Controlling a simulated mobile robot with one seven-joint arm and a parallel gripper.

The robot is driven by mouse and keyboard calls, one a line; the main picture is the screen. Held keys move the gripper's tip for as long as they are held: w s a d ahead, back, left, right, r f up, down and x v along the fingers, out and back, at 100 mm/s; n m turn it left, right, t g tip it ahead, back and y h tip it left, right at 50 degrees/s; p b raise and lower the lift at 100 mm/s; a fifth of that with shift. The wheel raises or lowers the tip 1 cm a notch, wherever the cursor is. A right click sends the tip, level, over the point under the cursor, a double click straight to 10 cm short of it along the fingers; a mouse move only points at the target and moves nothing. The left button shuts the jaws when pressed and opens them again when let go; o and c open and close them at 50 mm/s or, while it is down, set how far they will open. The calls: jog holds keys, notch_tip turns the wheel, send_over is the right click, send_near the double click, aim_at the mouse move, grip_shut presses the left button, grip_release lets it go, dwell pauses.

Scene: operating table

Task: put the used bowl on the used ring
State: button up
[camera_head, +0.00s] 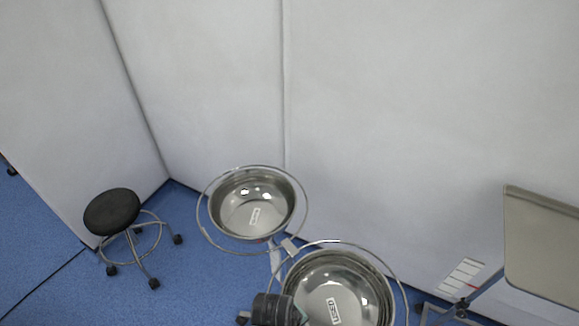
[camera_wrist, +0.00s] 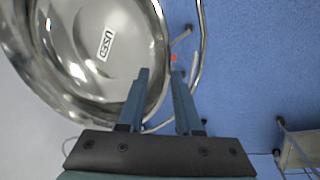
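The used bowl (camera_head: 340,277), a steel bowl with a label reading USED, sits at the lower middle of the head view, within the outline of a metal ring (camera_head: 405,298). Its lower part is cut off by the frame. In the wrist view the used bowl (camera_wrist: 96,67) fills the upper left, and the ring (camera_wrist: 201,40) curves outside its rim. My gripper (camera_wrist: 161,72) is open, with one finger over the inside of the bowl and the other beyond its rim. In the head view only dark gripper parts show at the bowl's left edge.
A second steel bowl (camera_head: 252,190) sits in another ring (camera_head: 199,214); its label is too small to read. A black stool (camera_head: 112,211) stands left on blue floor. Pale walls (camera_head: 420,110) rise behind. A beige panel (camera_head: 541,240) is at right.

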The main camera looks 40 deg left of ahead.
jog(key=v, duration=0.9)
jog(key=shift+r, duration=0.3)
jog(key=w+d+r+m+t+y, duration=0.1)
jog(key=w+r+m+t, duration=0.25)
jog(key=w+r, duration=0.5)
jog(key=w+r+m+t+y, duration=0.15)
jog(key=w+r+t, duration=0.3)
jog(key=r, duration=0.65)
jog(key=w+d+r+m+t+y, duration=0.1)
jog(key=w+r+m+t, duration=0.2)
jog(key=w+r, duration=0.6)
jog(key=s+d+r+m+t+h, duration=0.1)
jog(key=s+d+r+m+t, duration=0.2)
jog(key=r, duration=0.7)
jog(key=d+r+m+t, duration=0.1)
jog(key=d+r+t, duration=0.35)
jog(key=r, duration=0.55)
jog(key=s+d+r+m+t+h, duration=0.1)
jog(key=s+d+r+m+t, duration=0.2)
jog(key=r, duration=0.7)
jog(key=s+d+r+m+t+h, duration=0.1)
jog(key=s+d+r+t, duration=0.2)
jog(key=s+r, duration=0.3)
notch_tip(320, 180, up, 3)
jog(key=shift+s+d+r, duration=0.1)
jog(key=shift+s+d, duration=0.15)
jog(key=shift+d, duration=0.55)
jog(key=shift+t, duration=0.25)
